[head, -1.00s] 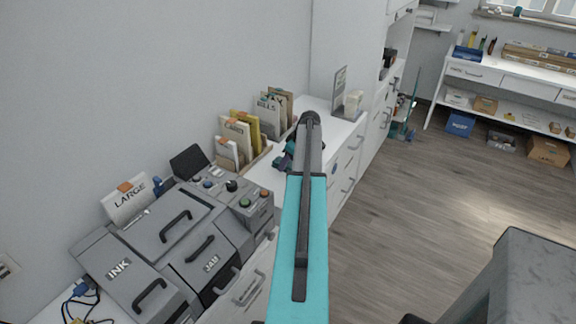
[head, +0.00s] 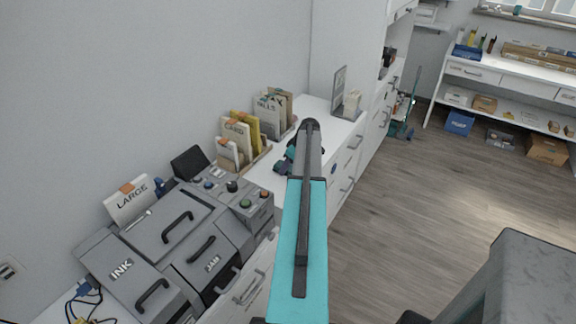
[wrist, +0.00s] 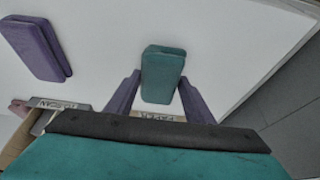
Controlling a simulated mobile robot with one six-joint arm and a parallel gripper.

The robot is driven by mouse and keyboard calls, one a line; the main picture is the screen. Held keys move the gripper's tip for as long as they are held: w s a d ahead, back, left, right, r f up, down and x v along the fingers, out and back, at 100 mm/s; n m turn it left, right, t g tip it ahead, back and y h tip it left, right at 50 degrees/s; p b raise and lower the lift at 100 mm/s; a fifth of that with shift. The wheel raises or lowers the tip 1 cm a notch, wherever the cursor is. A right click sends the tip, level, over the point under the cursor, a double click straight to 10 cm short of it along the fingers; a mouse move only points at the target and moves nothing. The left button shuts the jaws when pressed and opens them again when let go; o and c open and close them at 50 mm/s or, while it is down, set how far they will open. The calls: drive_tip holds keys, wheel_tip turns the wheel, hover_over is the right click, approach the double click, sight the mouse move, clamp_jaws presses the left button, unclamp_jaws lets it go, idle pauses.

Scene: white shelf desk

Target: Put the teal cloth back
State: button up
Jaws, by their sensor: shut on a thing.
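The teal cloth (wrist: 163,70) is a folded block in the wrist view. It sits between the two purple fingers of my gripper (wrist: 160,80), which is shut on it, over a white surface (wrist: 235,45). Whether the cloth touches that surface I cannot tell. In the head view my arm hides most of the gripper; a small dark teal shape (head: 284,166) shows left of the arm over the white desk top, too small to tell cloth from gripper.
A purple folded block (wrist: 37,48) lies left in the wrist view, near label strips (wrist: 62,104). In the head view, upright file folders (head: 238,145) and a grey machine (head: 180,225) stand left of my arm. A small sign stand (head: 339,90) is behind.

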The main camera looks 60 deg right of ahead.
drive_tip(key=shift+f, duration=0.3)
drive_tip(key=shift+f, duration=0.15)
drive_tip(key=o, duration=1)
drive_tip(key=shift+c, duration=0.2)
drive_tip(key=shift+r, duration=0.25)
drive_tip(key=b+v, duration=0.3)
drive_tip(key=v, duration=0.9)
drive_tip(key=shift+s+f, duration=0.1)
